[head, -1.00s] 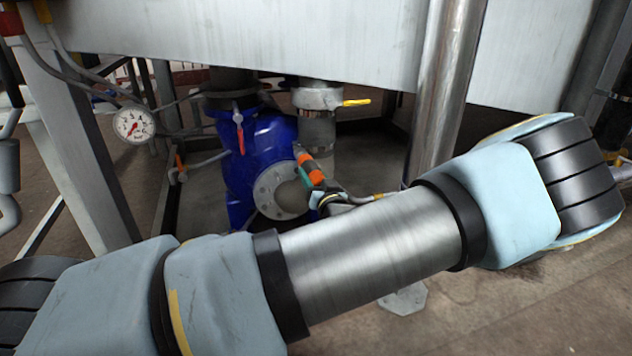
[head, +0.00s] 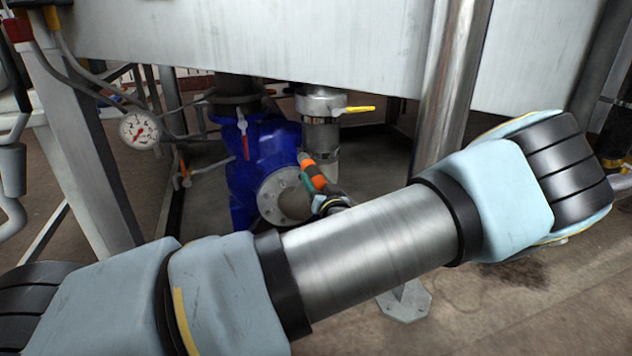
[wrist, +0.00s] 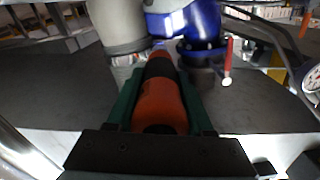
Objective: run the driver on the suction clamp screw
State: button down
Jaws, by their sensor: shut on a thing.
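My gripper (wrist: 160,115) has dark green fingers and is shut on the driver. The driver (wrist: 160,95) has an orange and black body; its far end points toward the grey pipe and the blue pump in the wrist view. My gripper (head: 318,190) is partly hidden behind my forearm there. I cannot make out the clamp screw, and cannot tell whether the driver's tip touches anything.
The blue pump (head: 262,150) stands under a large metal tank (head: 270,45). A red lever (head: 244,135), a yellow valve handle (head: 358,109) and a pressure gauge (head: 139,130) are nearby. A thick steel leg (head: 450,90) stands right of the pipe.

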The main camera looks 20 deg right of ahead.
jog(key=shift+w+d+r, duration=0.1)
jog(key=shift+w+r, duration=0.05)
jog(key=shift+w, duration=0.9)
dwell(2.7)
jog(key=shift+s, duration=0.1)
jog(key=shift+s+a+p, duration=0.2)
jog(key=shift+s+p, duration=0.15)
jog(key=shift+s, duration=1.3)
